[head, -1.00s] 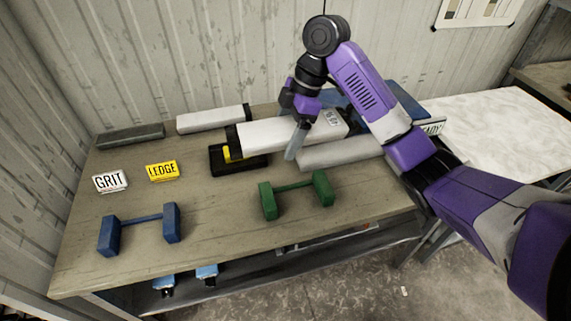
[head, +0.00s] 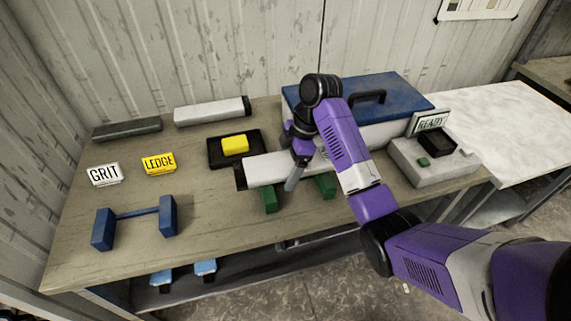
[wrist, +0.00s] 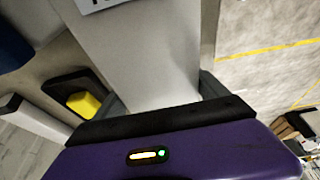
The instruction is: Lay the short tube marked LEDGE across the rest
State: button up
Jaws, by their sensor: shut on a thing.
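My gripper (head: 293,178) is shut on a pale short tube (head: 264,171) with a black end cap. In the wrist view the tube (wrist: 150,60) lies between the two fingers; only the edge of its label (wrist: 98,3) shows, so I cannot read it. The tube is level above the green rest (head: 269,201), crosswise over both posts. It hides the post tops, so I cannot tell whether it touches them. A blue rest (head: 135,216) stands empty at the front left. A yellow LEDGE sign (head: 159,164) and a white GRIT sign (head: 105,174) stand behind it.
A yellow block (head: 235,143) sits in a black tray (head: 217,160) behind the held tube. A white tube (head: 208,111) and a dark grey tube (head: 127,129) lie at the back left. A blue-lidded box (head: 400,92) and a READY device (head: 425,172) stand on the right.

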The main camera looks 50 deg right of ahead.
jog(key=shift+f+b, duration=0.8)
jog(key=shift+f, duration=1.1)
jog(key=shift+f, duration=0.2)
jog(key=o, duration=2)
jog(key=shift+c, duration=0.2)
jog(key=p+v, duration=0.5)
jog(key=v, duration=0.5)
jog(key=shift+w, duration=0.1)
jog(key=shift+v, duration=1.15)
